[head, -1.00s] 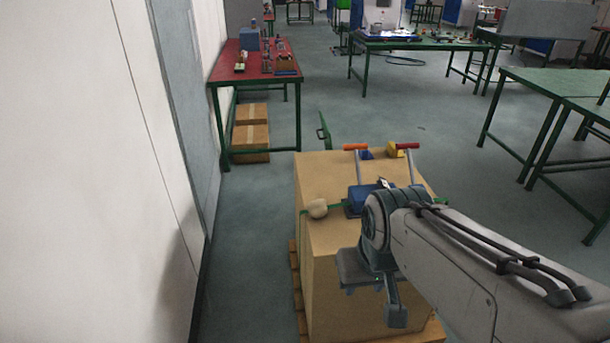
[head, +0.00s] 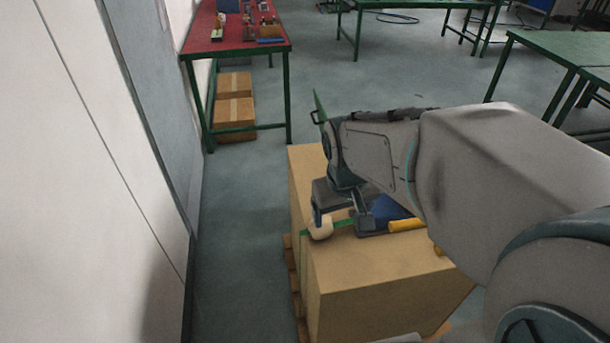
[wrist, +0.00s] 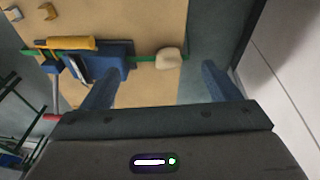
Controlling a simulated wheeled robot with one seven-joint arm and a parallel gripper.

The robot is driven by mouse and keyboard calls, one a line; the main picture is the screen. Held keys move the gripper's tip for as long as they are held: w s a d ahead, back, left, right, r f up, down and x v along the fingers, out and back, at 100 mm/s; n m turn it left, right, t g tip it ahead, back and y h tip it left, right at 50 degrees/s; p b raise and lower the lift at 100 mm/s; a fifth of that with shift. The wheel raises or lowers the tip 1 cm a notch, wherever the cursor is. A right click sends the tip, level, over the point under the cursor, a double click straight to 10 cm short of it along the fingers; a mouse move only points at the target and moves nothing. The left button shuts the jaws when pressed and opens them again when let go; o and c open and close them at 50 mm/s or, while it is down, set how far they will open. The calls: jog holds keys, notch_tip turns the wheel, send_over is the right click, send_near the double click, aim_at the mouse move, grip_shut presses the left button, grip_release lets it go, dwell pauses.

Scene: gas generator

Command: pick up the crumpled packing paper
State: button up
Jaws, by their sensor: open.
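The crumpled packing paper (head: 321,229) is a small cream lump on the left edge of the top of a large cardboard box (head: 385,285). In the wrist view the paper (wrist: 168,58) lies beyond the fingertips, in line with the gap between them. A green strap (head: 342,223) runs up to it. My gripper (head: 341,216) is open and empty over the box top, with one finger overlapping the paper's upper edge in the head view. The wrist view shows both fingers of my gripper (wrist: 157,85) apart. I cannot tell whether a finger touches the paper.
A blue tool (wrist: 103,60) with a yellow handle (head: 406,225) sits on the box right beside my gripper. A white wall (head: 90,180) stands at the left. A red-topped table (head: 235,45) stands behind, with cardboard boxes (head: 235,112) under it.

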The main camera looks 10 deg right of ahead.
jog(key=w+f+n+y, duration=0.1)
jog(key=w+f+n, duration=0.2)
jog(key=w+f, duration=0.9)
jog(key=f, duration=0.1)
jog(key=w+f, duration=0.1)
jog(key=f, duration=0.1)
jog(key=w+f+b, duration=0.1)
jog(key=f, duration=0.1)
jog(key=shift+a+f, duration=0.25)
jog(key=shift+f, duration=0.05)
jog(key=shift+w+f, duration=0.1)
jog(key=shift+f, duration=2.55)
jog(key=c, duration=1.1)
